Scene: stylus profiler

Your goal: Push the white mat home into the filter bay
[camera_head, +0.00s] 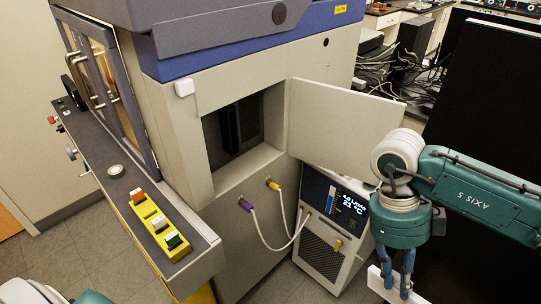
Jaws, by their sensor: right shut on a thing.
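The filter bay (215,140) is a square recess in the front of the beige machine, with a dark upright panel inside at the back. Its beige door (340,122) hangs open to the right. My right gripper (397,283) points down at the lower right, well to the right of the bay and below it. It is shut on the white mat (376,282), a thin pale piece near the bottom edge that is partly hidden by the fingers and cut off by the frame. Only a part of my left arm shows at the bottom left; its gripper is out of view.
A chiller unit (323,262) with a lit display stands below the open door. A white hose (275,247) loops from it to purple and yellow fittings on the machine front. A yellow switch box (160,227) sits on the ledge at left. A black panel (490,110) stands at right.

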